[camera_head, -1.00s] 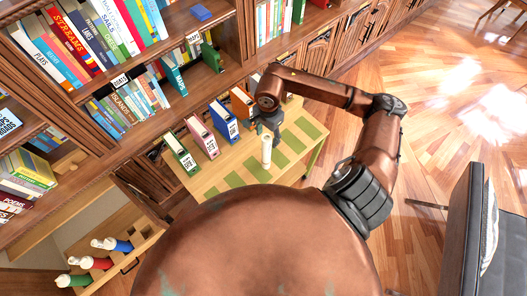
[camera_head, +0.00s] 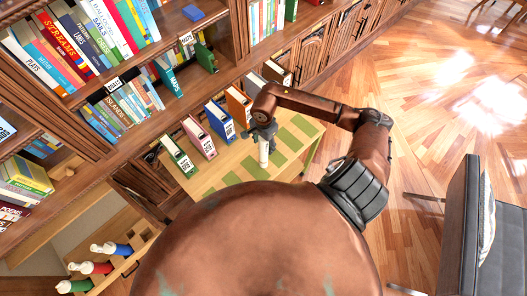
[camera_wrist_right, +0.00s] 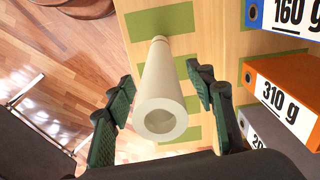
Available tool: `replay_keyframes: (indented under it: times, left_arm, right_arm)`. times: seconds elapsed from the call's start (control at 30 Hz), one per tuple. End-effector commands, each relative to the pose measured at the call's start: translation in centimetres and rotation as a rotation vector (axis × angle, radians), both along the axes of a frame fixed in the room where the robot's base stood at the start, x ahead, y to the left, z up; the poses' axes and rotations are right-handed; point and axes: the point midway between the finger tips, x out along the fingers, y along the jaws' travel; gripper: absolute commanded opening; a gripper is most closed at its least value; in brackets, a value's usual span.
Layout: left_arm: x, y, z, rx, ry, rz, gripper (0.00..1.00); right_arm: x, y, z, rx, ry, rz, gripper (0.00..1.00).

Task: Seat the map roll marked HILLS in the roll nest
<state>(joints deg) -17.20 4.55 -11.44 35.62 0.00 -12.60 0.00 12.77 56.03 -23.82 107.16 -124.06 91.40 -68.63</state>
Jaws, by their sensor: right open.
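A white hollow roll (camera_head: 264,154) stands upright on the table with green stripes. In the right wrist view the roll (camera_wrist_right: 163,85) shows its open round end towards me. No marking on it is readable. My right gripper (camera_head: 264,134) is at the roll's upper end. In the right wrist view the green-padded fingers of my right gripper (camera_wrist_right: 160,76) are apart, one on each side of the roll, with visible gaps. My left gripper is out of view. I cannot identify the roll nest for certain; an open wooden drawer (camera_head: 128,262) with cut-outs shows at lower left.
Several binders with weight labels, including a blue one (camera_head: 219,120) and an orange one (camera_wrist_right: 285,88), line the table's (camera_head: 235,160) shelf side. Pieces with white ends and blue, red and green bodies (camera_head: 95,268) sit at the drawer. A dark chair (camera_head: 465,235) stands at right.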

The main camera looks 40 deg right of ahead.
Motion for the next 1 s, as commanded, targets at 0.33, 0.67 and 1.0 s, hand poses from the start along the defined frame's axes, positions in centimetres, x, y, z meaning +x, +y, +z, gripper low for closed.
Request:
replay_keyframes:
  times: [0.33, 0.67, 1.0]
  left_arm:
    - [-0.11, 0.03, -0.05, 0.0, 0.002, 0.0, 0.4]
    - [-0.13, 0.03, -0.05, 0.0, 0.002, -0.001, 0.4]
    - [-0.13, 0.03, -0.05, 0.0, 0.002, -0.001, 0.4]
  right_arm:
    - [0.04, 0.11, -0.02, 0.0, 0.0, 0.001, 0.38]
    - [0.04, 0.11, 0.0, 0.0, 0.001, 0.001, 0.15]
    - [0.04, 0.1, 0.02, 0.0, 0.0, 0.001, 0.01]
